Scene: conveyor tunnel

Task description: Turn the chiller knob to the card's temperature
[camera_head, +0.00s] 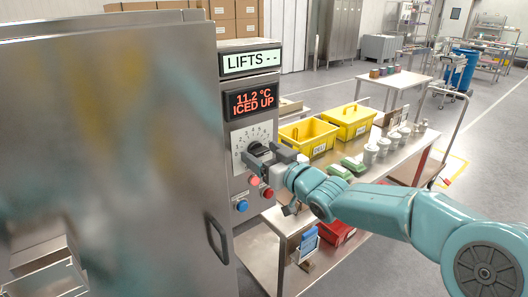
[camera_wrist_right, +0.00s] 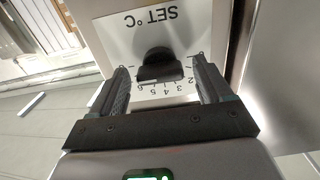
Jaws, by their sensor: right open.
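The black chiller knob (camera_head: 257,148) sits on a white dial plate (camera_head: 239,135) on the steel cabinet's control column. In the right wrist view the knob (camera_wrist_right: 158,64) shows upside down under "SET °C", above a row of numbers; I cannot tell which number it points at. My right gripper (camera_head: 270,157) is open at the knob, with one finger on each side and gaps between. A display (camera_head: 251,100) above the dial reads "11.2 °C ICED UP". No readable temperature card shows. My left gripper is out of view.
A red button (camera_head: 267,193) and a blue button (camera_head: 242,206) sit below the dial. The steel door (camera_head: 120,160) fills the left. A bench at right holds yellow bins (camera_head: 307,139), green items and grey pots. A "LIFTS --" display (camera_head: 250,61) is on top.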

